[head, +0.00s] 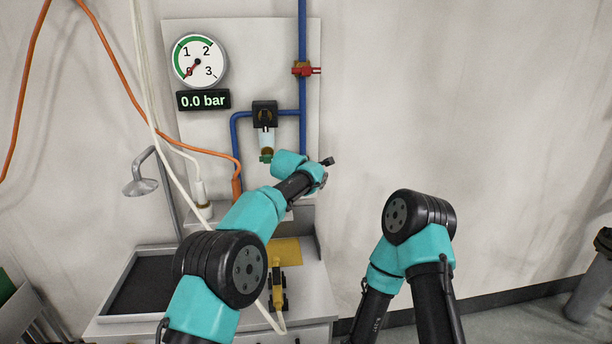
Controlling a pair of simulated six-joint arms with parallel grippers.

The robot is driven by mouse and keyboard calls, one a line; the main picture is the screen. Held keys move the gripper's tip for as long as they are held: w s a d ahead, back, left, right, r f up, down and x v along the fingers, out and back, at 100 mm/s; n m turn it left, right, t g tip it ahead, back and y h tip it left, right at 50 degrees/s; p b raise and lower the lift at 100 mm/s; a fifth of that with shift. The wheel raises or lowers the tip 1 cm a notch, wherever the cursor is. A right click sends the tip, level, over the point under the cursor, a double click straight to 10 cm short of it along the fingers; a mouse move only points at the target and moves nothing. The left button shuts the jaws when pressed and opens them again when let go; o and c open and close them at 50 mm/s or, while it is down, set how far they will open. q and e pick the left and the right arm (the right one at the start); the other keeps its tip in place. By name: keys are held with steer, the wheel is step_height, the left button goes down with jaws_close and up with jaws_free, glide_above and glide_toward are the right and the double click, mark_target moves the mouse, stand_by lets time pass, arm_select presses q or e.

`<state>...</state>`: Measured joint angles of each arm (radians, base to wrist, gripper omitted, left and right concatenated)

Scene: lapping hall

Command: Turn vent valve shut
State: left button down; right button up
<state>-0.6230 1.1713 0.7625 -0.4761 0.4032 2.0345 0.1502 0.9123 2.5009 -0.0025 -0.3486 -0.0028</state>
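A blue pipe (302,35) runs down the pale wall panel and carries a valve with a red handle (304,70), which points sideways across the pipe. A filter unit (265,118) with a clear bowl and a green piece at its bottom (266,156) hangs on the branch pipe. Which of these is the vent valve I cannot tell; part of the lower pipe is hidden behind my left arm. My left gripper (327,163) is right of the filter bowl, by the lower blue pipe; its fingers are mostly hidden. My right gripper is out of view.
A round gauge (200,62) has its needle near 0, and a display (203,100) reads 0.0 bar. Orange and white hoses hang at the left. Below are a bench (315,290) with a dark tray (140,288) and a yellow tool (277,278). The right wall is bare.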

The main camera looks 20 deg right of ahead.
arm_select(q)
steer(key=c, duration=1)
jaws_free()
steer(key=shift+c, duration=0.2)
steer(key=v, duration=1.7)
steer(key=shift+s, duration=0.15)
steer(key=shift+r, duration=0.1)
